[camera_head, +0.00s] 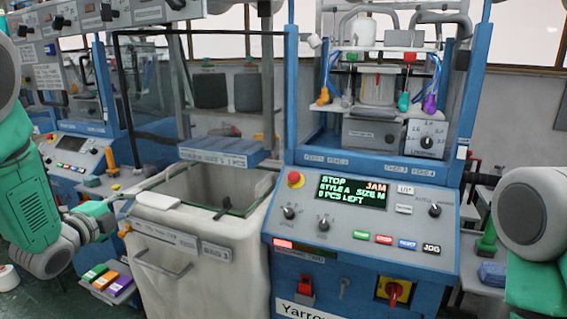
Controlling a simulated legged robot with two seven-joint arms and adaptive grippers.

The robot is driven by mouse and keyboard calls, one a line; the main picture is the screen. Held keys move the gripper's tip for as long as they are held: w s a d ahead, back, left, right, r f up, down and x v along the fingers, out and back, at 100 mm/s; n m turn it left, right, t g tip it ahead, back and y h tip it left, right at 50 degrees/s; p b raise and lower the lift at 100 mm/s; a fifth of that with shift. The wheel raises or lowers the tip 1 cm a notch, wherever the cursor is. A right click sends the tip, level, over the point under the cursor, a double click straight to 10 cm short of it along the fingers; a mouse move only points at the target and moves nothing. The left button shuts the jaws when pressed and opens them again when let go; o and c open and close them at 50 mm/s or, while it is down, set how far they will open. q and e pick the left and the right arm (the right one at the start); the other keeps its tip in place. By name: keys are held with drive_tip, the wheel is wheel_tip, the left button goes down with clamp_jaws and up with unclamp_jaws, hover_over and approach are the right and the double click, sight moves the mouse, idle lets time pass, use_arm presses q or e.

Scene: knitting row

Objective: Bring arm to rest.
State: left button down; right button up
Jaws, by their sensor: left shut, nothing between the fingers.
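My left arm comes in from the left edge, and its gripper (104,217) is at the left side of the white fabric bin (215,255). The fingers are small in the picture and hold nothing. I cannot tell whether they touch the bin. My right arm shows only as a grey joint and green link at the right edge. Its gripper is out of view.
A blue knitting machine's panel (365,222) stands at centre right, its screen (350,192) reading STOP and JAM. A red stop button (295,179) sits beside the screen. Coloured blocks lie on a low tray at the lower left. Another machine stands behind on the left.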

use_arm(q)
drive_tip(key=s+d+f+n+g+y+b, duration=0.1)
drive_tip(key=s+d+f+n+g, duration=0.15)
drive_tip(key=s+f, duration=0.45)
drive_tip(key=s+d+f+n+g+b, duration=0.1)
drive_tip(key=s+d+f+n+g, duration=0.2)
drive_tip(key=f, duration=0.8)
drive_tip(key=s+d+f+n+g+y+b, duration=0.1)
drive_tip(key=s+d+f+n+g, duration=0.1)
drive_tip(key=s+f+n, duration=0.45)
use_arm(e)
wheel_tip(320, 180, down, 5)
drive_tip(key=shift+a+r+b, duration=0.1)
drive_tip(key=shift+b, duration=0.75)
drive_tip(key=shift+c, duration=0.7)
use_arm(q)
drive_tip(key=s+d+f+n+g, duration=0.2)
drive_tip(key=s+f+g, duration=0.1)
drive_tip(key=s, duration=0.5)
drive_tip(key=s+d+f+n+g, duration=0.2)
drive_tip(key=s+f, duration=0.4)
drive_tip(key=s, duration=0.3)
drive_tip(key=s+d+f+n+g, duration=0.2)
drive_tip(key=s+f+g, duration=0.2)
drive_tip(key=s, duration=0.5)
drive_tip(key=shift+d+f, duration=0.2)
drive_tip(key=shift+d, duration=0.05)
use_arm(e)
drive_tip(key=shift+a, duration=0.1)
